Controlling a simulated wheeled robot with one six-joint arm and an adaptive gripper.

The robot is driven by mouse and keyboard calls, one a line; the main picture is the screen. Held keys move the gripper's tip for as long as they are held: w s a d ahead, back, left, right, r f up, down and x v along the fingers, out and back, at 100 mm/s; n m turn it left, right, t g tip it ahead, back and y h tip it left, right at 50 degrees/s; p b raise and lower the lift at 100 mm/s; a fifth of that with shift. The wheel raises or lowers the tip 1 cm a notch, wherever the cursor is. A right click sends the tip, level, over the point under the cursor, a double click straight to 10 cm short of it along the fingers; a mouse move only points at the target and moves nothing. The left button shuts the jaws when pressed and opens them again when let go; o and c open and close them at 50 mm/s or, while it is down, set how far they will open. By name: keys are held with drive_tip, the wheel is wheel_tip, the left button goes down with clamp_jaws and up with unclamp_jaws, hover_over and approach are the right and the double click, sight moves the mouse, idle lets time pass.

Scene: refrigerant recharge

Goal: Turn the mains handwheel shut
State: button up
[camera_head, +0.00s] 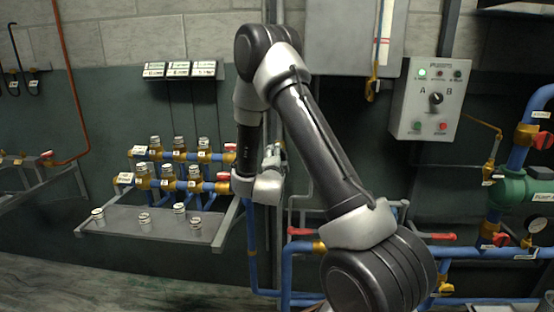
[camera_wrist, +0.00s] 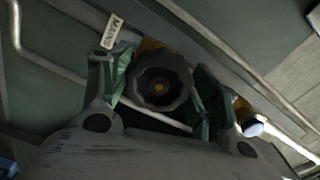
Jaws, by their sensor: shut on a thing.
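In the head view my gripper (camera_head: 273,157) is at the wall pipework, partly hidden by my own arm. The handwheel cannot be made out in the head view.
Left of my gripper, a manifold with several brass valves (camera_head: 167,170) stands above a grey shelf (camera_head: 150,224). A control box (camera_head: 428,98) with a lit green lamp hangs at the right. Blue pipes (camera_head: 460,252) and a green pump (camera_head: 515,192) fill the lower right.

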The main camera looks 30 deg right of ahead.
drive_tip(key=shift+f+m, duration=0.1)
drive_tip(key=shift+m, duration=0.5)
drive_tip(key=o, duration=1)
drive_tip(key=v, duration=1.2)
